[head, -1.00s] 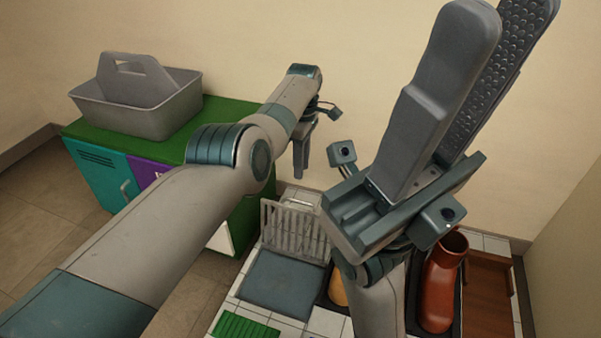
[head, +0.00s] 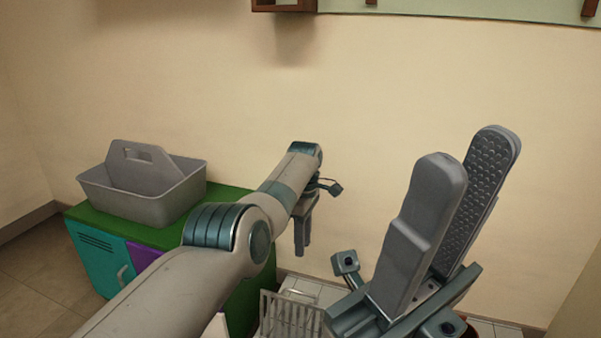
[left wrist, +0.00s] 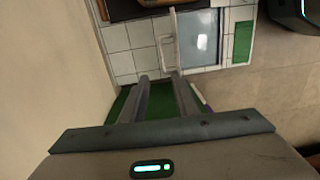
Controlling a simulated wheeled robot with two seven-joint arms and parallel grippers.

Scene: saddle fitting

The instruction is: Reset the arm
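My left arm reaches in from the left in the head view. Its gripper (head: 303,250) points down beside the green-topped cabinet, with nothing seen in it. In the left wrist view its two fingers (left wrist: 160,78) stand apart with a clear gap, open and empty. My right gripper (head: 470,150) is large in the right foreground of the head view and points up. Its two long grey fingers are apart with only wall behind them. Most of the right arm is below the picture.
A grey tote (head: 150,205) stands on the green-topped cabinet (head: 120,234) at left. A pale rack (head: 290,316) shows at the bottom of the head view. The left wrist view shows white tiles (left wrist: 118,40), a grey-blue pad (left wrist: 200,35) and a green mat (left wrist: 243,42). A wall (head: 380,90) stands behind.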

